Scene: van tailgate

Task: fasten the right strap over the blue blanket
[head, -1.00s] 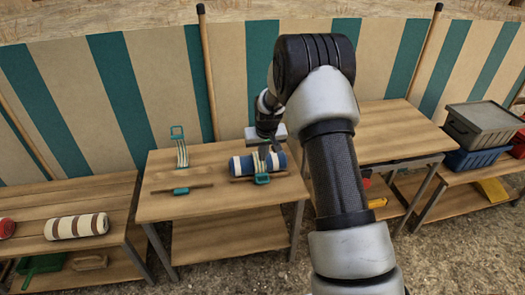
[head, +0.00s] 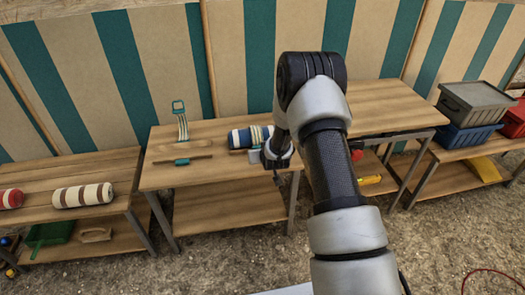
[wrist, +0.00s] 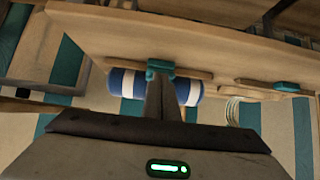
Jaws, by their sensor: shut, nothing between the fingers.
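The blue blanket (head: 238,139), a roll with white bands, lies on the middle table. The right strap (head: 257,134), pale and striped, lies over its right part. In the wrist view the blanket (wrist: 121,82) shows on both sides of my gripper (wrist: 163,82), whose fingers are shut and empty. The teal buckle (wrist: 159,67) is just beyond the fingertips, by a wooden bar (wrist: 201,75). My fingers hide most of the strap there, and I cannot tell whether it is latched. In the head view my gripper (head: 276,158) is at the blanket's front right.
The left strap (head: 182,128) stands upright with a teal loop on top, behind its own teal buckle (head: 182,161). A striped roll (head: 82,195) lies on the left table. Crates (head: 468,105) stand farther right.

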